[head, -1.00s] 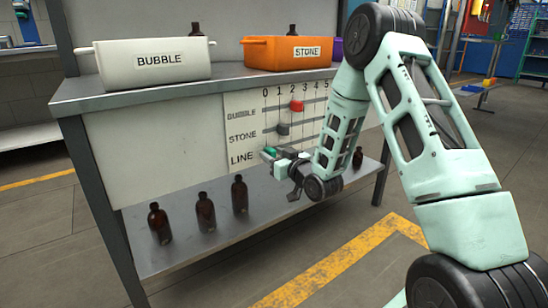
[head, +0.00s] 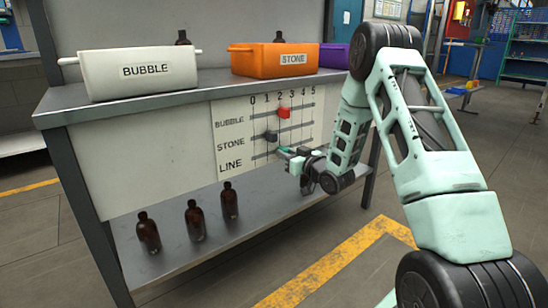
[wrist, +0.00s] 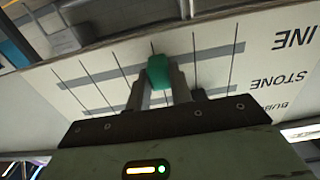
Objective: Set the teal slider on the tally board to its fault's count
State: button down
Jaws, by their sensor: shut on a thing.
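The tally board (head: 230,105) is a white panel on the bench front, with columns 0 to 5 and rows BUBBLE, STONE and LINE. The teal slider (head: 284,150) is on the LINE row, around column 2. My gripper (head: 293,154) reaches it from the right and is shut on it. In the wrist view the board is upside down and the teal slider (wrist: 158,72) sits between my two fingers (wrist: 166,85), near the third tick from the LINE label. The red slider (head: 284,113) is near 2 on BUBBLE; the dark grey slider (head: 270,136) is near 1 on STONE.
On the bench top stand a white BUBBLE bin (head: 140,85), an orange STONE bin (head: 260,63) and a partly hidden purple bin (head: 333,56). Amber bottles peek out behind two bins. Several amber bottles (head: 194,220) stand on the lower shelf (head: 185,255), one behind my gripper.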

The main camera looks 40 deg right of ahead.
jog(key=shift+d, duration=0.2)
jog(key=c, duration=1.2)
grip_release()
jog(key=shift+c, duration=0.2)
jog(key=shift+s, duration=0.15)
jog(key=s+p, duration=0.4)
jog(key=s, duration=1.3)
jog(key=shift+d, duration=0.25)
